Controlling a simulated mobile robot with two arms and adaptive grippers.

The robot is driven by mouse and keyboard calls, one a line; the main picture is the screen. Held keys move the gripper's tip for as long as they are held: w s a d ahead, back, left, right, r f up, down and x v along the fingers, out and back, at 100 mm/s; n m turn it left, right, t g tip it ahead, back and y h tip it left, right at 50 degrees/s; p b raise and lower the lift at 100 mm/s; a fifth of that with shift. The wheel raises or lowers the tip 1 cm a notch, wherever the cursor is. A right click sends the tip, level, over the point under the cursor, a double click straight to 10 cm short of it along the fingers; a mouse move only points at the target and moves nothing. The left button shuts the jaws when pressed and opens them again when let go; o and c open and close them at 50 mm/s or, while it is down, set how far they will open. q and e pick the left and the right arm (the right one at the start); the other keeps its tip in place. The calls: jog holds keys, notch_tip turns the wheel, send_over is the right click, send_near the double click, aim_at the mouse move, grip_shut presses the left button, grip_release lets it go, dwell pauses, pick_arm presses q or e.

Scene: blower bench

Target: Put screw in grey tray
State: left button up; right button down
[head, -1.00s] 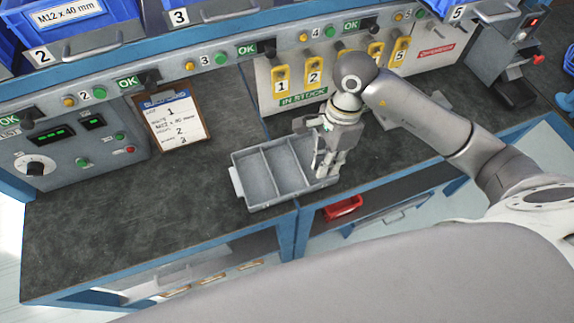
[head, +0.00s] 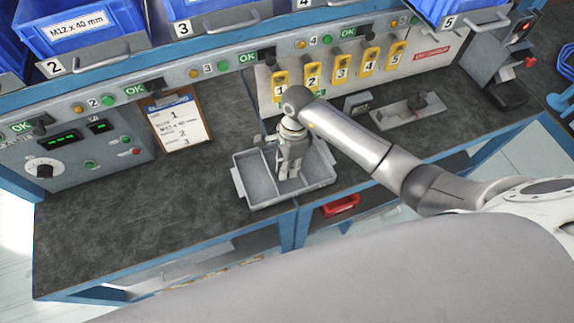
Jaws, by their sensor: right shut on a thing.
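The grey tray (head: 256,184) stands on the dark bench top near its front edge, with dividers splitting it into compartments. My right gripper (head: 288,178) reaches down over the middle of the tray, fingers pointing down. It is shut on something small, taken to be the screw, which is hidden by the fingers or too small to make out. The gripper hides part of the tray's middle. I cannot tell whether the fingertips are inside a compartment or just above it. My left gripper is not in view.
A clipboard (head: 178,124) lies left of the tray, by a control panel (head: 70,150). Numbered yellow tags (head: 312,76) hang on the panel behind. Blue bins (head: 75,28) stand above. A grey fixture (head: 408,110) lies to the right. The bench left of the tray is clear.

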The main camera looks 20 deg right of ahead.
jog(key=shift+f, duration=0.35)
jog(key=shift+f, duration=0.1)
jog(key=c, duration=1.5)
grip_release()
